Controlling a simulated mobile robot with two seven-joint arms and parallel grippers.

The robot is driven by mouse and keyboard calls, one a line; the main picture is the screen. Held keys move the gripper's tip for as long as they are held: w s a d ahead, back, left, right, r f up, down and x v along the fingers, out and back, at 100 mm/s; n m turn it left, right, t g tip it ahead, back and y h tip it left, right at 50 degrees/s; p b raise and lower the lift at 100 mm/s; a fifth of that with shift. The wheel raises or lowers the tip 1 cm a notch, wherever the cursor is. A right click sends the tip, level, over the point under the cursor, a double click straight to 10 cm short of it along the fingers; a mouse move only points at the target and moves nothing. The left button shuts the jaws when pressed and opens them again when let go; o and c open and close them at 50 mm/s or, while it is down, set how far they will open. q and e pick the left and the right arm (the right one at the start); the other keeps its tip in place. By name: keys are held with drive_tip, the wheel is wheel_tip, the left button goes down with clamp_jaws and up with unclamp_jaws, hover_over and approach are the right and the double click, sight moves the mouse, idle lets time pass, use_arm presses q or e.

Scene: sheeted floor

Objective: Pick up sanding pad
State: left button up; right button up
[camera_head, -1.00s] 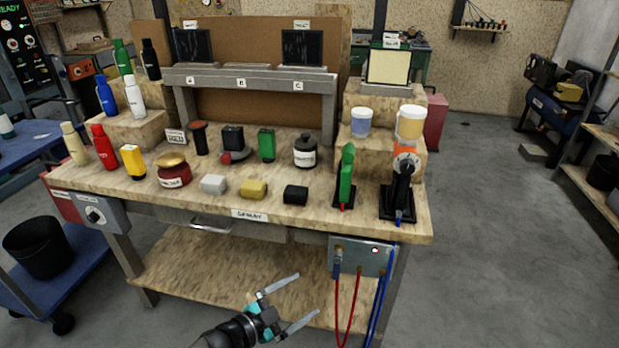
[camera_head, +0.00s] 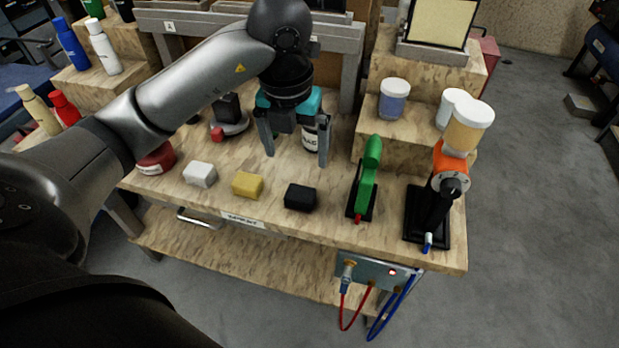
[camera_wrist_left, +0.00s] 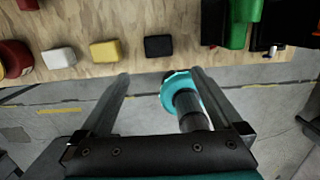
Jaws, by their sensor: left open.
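Three small blocks that look like sanding pads lie in a row near the bench's front edge: white (camera_head: 200,174), yellow (camera_head: 247,185) and black (camera_head: 300,197). They also show in the left wrist view as white (camera_wrist_left: 59,58), yellow (camera_wrist_left: 104,51) and black (camera_wrist_left: 158,46). I cannot tell which one the task names. My left gripper (camera_head: 296,160) points down, open and empty, above the bench in the picture. Its fingers (camera_wrist_left: 160,76) are apart and touch no block. My right gripper does not show in the head view.
A green tool (camera_head: 367,180) and an orange-and-black tool (camera_head: 440,200) stand in black holders to the right. A red jar (camera_head: 157,159) is left of the blocks. The wooden bench (camera_head: 270,223) carries bottles and jars behind. Hoses hang at its front right.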

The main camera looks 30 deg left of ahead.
use_arm(q)
drive_tip(key=b, duration=0.2)
hover_over(300, 193)
drive_tip(key=s, duration=0.1)
drive_tip(key=f, duration=0.9)
drive_tip(key=shift+s+d, duration=0.15)
drive_tip(key=shift+d, duration=0.1)
drive_tip(key=shift+w+a+f+b, duration=0.1)
drive_tip(key=shift+w+f+b, duration=0.15)
drive_tip(key=shift+f, duration=0.75)
drive_tip(key=shift+w+a+f+b, duration=0.1)
drive_tip(key=shift+w+f+b, duration=0.15)
drive_tip(key=shift+f, duration=0.7)
drive_tip(key=shift+w+a+f+b, duration=0.1)
drive_tip(key=shift+w+f+b, duration=0.15)
drive_tip(key=shift+f, duration=0.75)
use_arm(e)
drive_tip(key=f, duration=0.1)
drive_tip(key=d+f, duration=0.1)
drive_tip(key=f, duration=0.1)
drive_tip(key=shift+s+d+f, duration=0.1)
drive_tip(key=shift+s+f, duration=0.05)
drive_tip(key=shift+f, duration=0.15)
use_arm(q)
drive_tip(key=shift+r, duration=0.1)
drive_tip(key=c, duration=1.3)
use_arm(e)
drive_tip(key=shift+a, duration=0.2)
use_arm(q)
drive_tip(key=shift+r, duration=0.1)
